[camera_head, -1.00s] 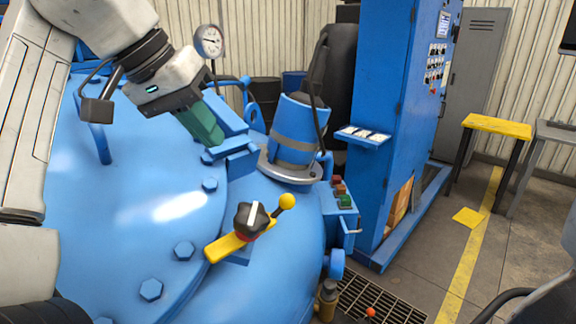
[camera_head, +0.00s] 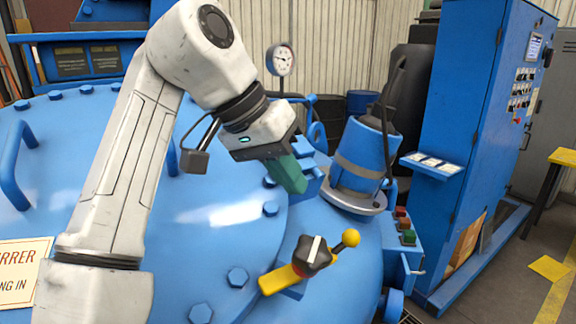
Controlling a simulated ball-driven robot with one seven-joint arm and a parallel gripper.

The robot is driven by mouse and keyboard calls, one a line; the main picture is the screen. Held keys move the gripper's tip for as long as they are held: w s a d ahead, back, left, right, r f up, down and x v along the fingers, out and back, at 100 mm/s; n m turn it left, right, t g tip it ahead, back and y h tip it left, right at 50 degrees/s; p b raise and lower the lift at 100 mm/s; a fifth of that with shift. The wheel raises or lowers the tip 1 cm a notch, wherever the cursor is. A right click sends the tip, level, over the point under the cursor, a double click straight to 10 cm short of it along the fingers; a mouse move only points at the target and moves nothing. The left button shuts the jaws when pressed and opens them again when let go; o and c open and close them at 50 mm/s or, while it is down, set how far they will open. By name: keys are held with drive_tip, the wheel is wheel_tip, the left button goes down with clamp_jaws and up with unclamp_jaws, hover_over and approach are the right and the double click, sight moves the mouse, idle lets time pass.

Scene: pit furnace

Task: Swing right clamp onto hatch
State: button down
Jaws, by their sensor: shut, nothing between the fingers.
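The right clamp (camera_head: 283,280) is a yellow bar with a black knob (camera_head: 312,254) and a yellow ball (camera_head: 350,238) at its right end. It sits at the right rim of the large blue hatch (camera_head: 225,215), its left end at the rim near the bolts. My gripper (camera_head: 292,180), with green fingers, is shut and empty. It hangs above and left of the clamp, apart from it in the picture, in front of a blue bracket on the hatch's rim.
A blue cylinder (camera_head: 362,155) on a flange stands right of my gripper. A pressure gauge (camera_head: 281,60) rises behind. A blue control cabinet (camera_head: 480,130) and a button box (camera_head: 405,228) are at right. A blue handle (camera_head: 15,165) stands on the hatch at left.

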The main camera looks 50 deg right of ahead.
drive_tip(key=x, duration=0.2)
drive_tip(key=s+p+x, duration=0.1)
drive_tip(key=x, duration=0.2)
drive_tip(key=s+x, duration=0.1)
drive_tip(key=x, duration=0.2)
drive_tip(key=shift+r+p, duration=0.25)
drive_tip(key=shift+p, duration=0.05)
drive_tip(key=shift+s+d+f, duration=0.1)
drive_tip(key=shift+s+f, duration=0.25)
drive_tip(key=shift+s, duration=0.05)
